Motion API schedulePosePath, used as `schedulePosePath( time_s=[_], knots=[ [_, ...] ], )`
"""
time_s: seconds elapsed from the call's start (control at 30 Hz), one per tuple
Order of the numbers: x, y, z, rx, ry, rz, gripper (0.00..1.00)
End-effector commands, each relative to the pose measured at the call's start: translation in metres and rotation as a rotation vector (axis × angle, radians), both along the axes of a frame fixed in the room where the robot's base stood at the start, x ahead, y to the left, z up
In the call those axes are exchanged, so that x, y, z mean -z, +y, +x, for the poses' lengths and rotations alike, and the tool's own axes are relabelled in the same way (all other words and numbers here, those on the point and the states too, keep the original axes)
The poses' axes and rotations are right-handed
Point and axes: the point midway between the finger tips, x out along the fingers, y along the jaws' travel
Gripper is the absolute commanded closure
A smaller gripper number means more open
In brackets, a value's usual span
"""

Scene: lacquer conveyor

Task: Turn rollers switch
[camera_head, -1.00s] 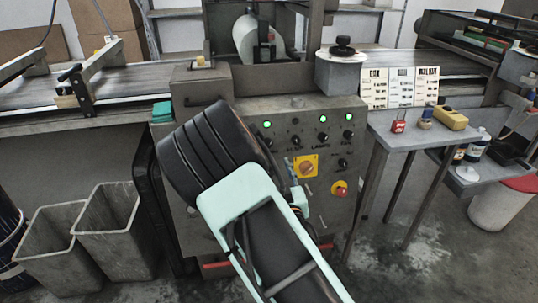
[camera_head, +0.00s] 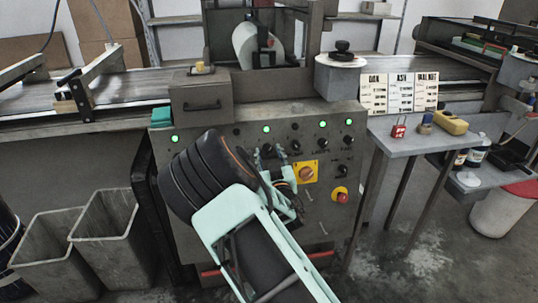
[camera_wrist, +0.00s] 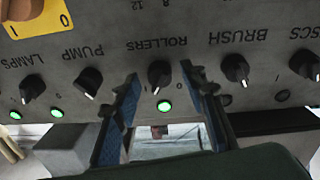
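The rollers switch (camera_wrist: 160,73) is a black knob with a white pointer mark on the grey control panel (camera_head: 322,215). In the wrist view the panel lettering is upside down, and the knob's mark points down towards its lit green lamp (camera_wrist: 164,106). My gripper (camera_wrist: 159,76) is open, with one finger on either side of this knob. Whether the fingers touch it cannot be told. In the head view my gripper (camera_head: 270,160) is at the panel's upper middle, and my arm hides part of the panel.
The pump knob (camera_wrist: 88,81) and brush knob (camera_wrist: 235,69) flank the fingers closely. A yellow-plated rotary switch (camera_head: 306,173) and a red button (camera_head: 341,196) are to the right. A side table (camera_head: 408,139) stands right, two grey bins (camera_head: 108,220) left.

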Motion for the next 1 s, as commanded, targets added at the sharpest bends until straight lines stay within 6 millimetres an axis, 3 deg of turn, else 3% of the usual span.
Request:
schedulePosePath(
  time_s=[0.2, 0.53, 1.0],
  knots=[
    [-0.0001, -0.0002, 0.0, 0.0, 0.0, 0.0, 0.63],
    [-0.0001, -0.0001, -0.0002, 0.0, 0.0, 0.0, 0.99],
    [0.0006, -0.0006, 0.0001, -0.018, -0.028, -0.093, 1.0]
  ],
)
